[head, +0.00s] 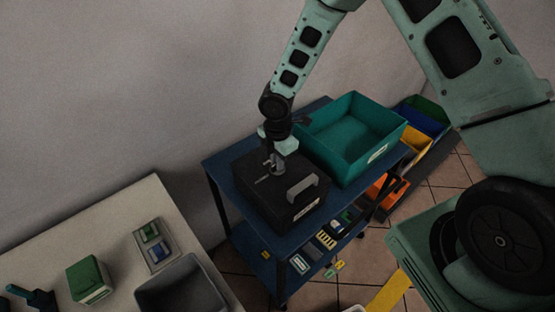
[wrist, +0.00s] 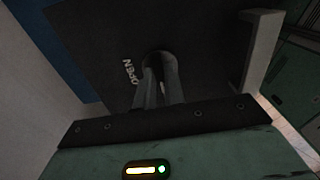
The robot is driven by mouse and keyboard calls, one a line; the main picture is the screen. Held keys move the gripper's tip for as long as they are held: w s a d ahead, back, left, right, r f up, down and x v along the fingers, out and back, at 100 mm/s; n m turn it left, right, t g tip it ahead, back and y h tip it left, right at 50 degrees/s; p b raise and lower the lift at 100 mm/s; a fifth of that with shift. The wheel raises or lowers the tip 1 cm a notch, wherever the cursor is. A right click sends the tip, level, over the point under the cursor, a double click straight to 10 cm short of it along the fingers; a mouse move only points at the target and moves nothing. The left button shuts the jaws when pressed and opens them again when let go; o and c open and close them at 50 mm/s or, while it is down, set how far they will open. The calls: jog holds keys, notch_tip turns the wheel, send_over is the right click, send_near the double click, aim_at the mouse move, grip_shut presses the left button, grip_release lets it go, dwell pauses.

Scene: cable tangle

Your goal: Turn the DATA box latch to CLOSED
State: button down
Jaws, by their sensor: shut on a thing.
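The black box (head: 259,201) sits on the blue cart, with a grey handle (head: 302,187) and a white label (head: 305,210) on its front edge that is too small to read. My gripper (head: 272,166) points down onto the box lid. In the wrist view my gripper (wrist: 163,95) is shut on a dark round latch knob (wrist: 158,58) on the lid. The word OPEN (wrist: 130,72) shows beside the knob. The grey handle also shows at the right in the wrist view (wrist: 258,50). The fingers hide part of the latch, and no CLOSED mark is visible.
A teal bin (head: 352,137) stands beside the box on the cart (head: 225,165). Small items lie on the lower shelf. A pale table (head: 110,222) at the left bears a green box (head: 89,279) and a grey tray (head: 185,288). Coloured bins stand at the right.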

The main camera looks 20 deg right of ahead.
jog(key=c, duration=1.5)
grip_release()
notch_tip(320, 180, up, 17)
jog(key=shift+r+b, duration=0.2)
jog(key=shift+b, duration=0.7)
jog(key=s+a+r+m+b, duration=0.1)
jog(key=s+m, duration=0.3)
jog(key=s, duration=0.5)
jog(key=s+a+r+m+b, duration=0.1)
jog(key=s+a+m, duration=0.2)
jog(key=s, duration=0.6)
jog(key=s+a+r+m+b, duration=0.1)
jog(key=s+a+m, duration=0.1)
jog(key=s+m, duration=0.5)
jog(key=shift+s+a+r+y, duration=0.15)
jog(key=shift+s+y, duration=0.15)
jog(key=shift+s, duration=0.65)
